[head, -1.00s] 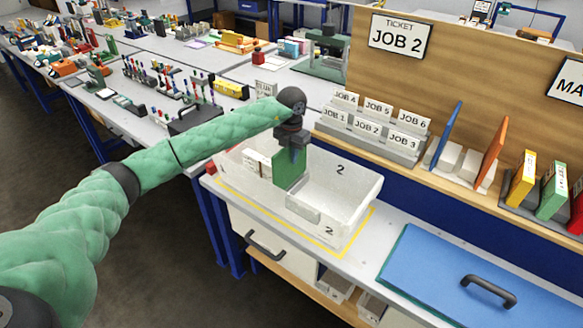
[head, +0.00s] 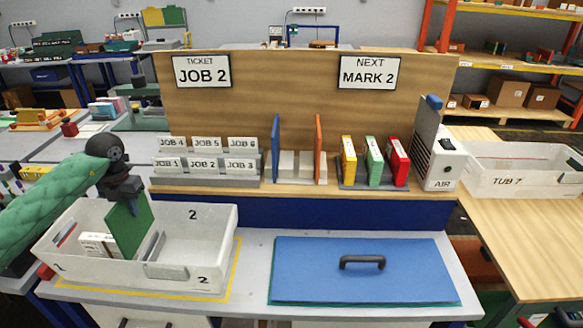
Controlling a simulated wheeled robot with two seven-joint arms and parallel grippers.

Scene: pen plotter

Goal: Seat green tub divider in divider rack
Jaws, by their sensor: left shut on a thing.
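The green tub divider (head: 128,228) stands roughly upright inside the white tub marked 2 (head: 205,238). My left gripper (head: 132,200) is shut on its upper part. The divider's lower edge is hidden by the tub contents and front wall, so I cannot tell whether it touches the floor. The divider rack (head: 297,168) is on the wooden shelf, right of the tub. It holds a blue divider (head: 276,148) at its left and an orange divider (head: 319,148) at its right, with pale blocks and a gap between them. My right gripper is not in view.
A ticket-card holder (head: 205,163) stands left of the rack. Yellow, green and red upright items (head: 374,162) and an AIR box (head: 438,150) stand to its right. A blue lid (head: 362,268) with a dark handle lies in front. A wooden back board (head: 285,80) rises behind the shelf.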

